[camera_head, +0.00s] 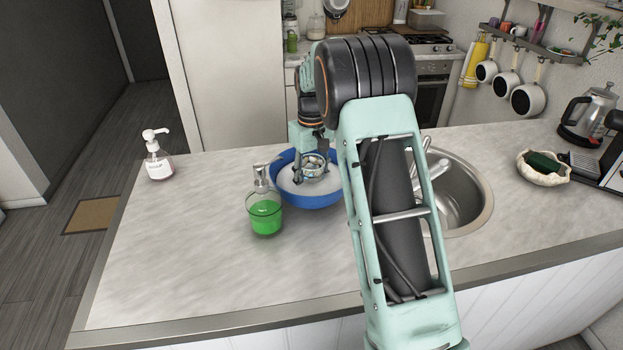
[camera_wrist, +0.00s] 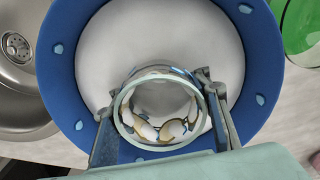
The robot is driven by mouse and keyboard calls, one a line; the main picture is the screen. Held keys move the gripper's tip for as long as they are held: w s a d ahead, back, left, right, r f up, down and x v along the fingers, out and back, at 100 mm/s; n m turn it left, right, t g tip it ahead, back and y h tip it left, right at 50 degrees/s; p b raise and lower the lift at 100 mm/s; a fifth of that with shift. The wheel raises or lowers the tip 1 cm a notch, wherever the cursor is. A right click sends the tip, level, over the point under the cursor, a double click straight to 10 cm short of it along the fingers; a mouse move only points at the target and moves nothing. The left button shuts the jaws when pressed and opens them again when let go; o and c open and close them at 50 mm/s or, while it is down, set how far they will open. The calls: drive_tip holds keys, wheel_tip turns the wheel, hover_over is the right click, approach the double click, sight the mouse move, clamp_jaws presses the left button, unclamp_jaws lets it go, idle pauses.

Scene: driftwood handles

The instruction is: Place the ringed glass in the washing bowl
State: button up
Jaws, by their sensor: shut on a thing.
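The washing bowl (camera_head: 313,199) is blue with a pale inside and stands on the counter, left of the sink. My gripper (camera_head: 309,165) points down over the bowl. It is shut on the ringed glass (camera_head: 315,168), a clear glass with a band of white, tan and dark shapes. In the wrist view the glass (camera_wrist: 160,108) sits between the two fingers, with its round rim facing the camera. The bowl's blue rim (camera_wrist: 57,75) surrounds it in that view. I cannot tell whether the glass touches the bowl's bottom.
A green soap dispenser (camera_head: 265,214) stands close to the bowl's front left. The steel sink (camera_head: 465,190) with its tap (camera_head: 436,167) lies to the right. A white pump bottle (camera_head: 157,160) stands at the far left. The front left counter (camera_head: 180,265) is clear.

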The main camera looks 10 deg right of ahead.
drive_tip(key=shift+f, duration=0.2)
drive_tip(key=o, duration=1.3)
drive_tip(key=shift+o, duration=0.2)
wheel_tip(320, 180, up, 12)
drive_tip(key=shift+r, duration=0.25)
